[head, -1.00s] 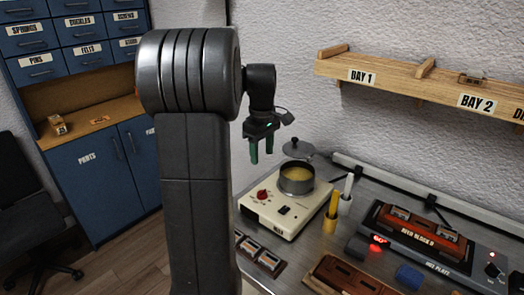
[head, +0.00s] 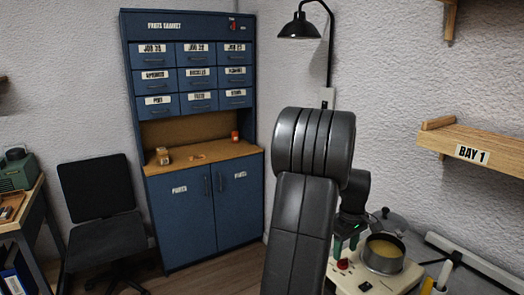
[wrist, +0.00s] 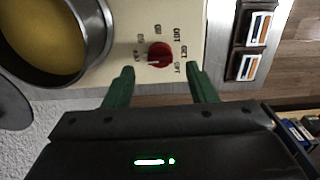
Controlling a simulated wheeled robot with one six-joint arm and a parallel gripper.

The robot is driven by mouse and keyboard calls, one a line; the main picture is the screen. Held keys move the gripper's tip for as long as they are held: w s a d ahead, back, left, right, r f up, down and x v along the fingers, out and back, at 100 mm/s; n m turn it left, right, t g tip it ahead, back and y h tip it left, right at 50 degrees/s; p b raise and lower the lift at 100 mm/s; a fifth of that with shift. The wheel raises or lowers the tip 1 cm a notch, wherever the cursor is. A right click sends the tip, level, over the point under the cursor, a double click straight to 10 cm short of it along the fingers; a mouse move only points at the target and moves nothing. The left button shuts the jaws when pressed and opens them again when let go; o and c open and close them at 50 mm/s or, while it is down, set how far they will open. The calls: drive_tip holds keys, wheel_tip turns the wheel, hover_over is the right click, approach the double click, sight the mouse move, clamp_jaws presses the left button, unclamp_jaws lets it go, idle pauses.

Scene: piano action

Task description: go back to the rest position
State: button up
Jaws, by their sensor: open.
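My gripper (wrist: 160,88) is open, with its two green fingers apart and nothing between them in the wrist view. It is over the front of the cream glue-pot heater (wrist: 185,15), near the red dial (wrist: 159,55). In the head view my gripper (head: 345,242) hangs beside the heater (head: 375,275), partly behind my own arm. The metal pot (head: 384,254) with yellow contents sits on the heater and also shows at the upper left of the wrist view (wrist: 103,30).
The blue parts cabinet (head: 205,215) stands against the back wall, with a black chair (head: 100,205) to its left. A wooden shelf marked BAY 1 (head: 490,140) juts from the right wall. A black lamp (head: 299,26) hangs above. Floor shows before the cabinet.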

sight(344, 259)
drive_tip(key=shift+f, duration=1.85)
drive_tip(key=shift+r, duration=0.1)
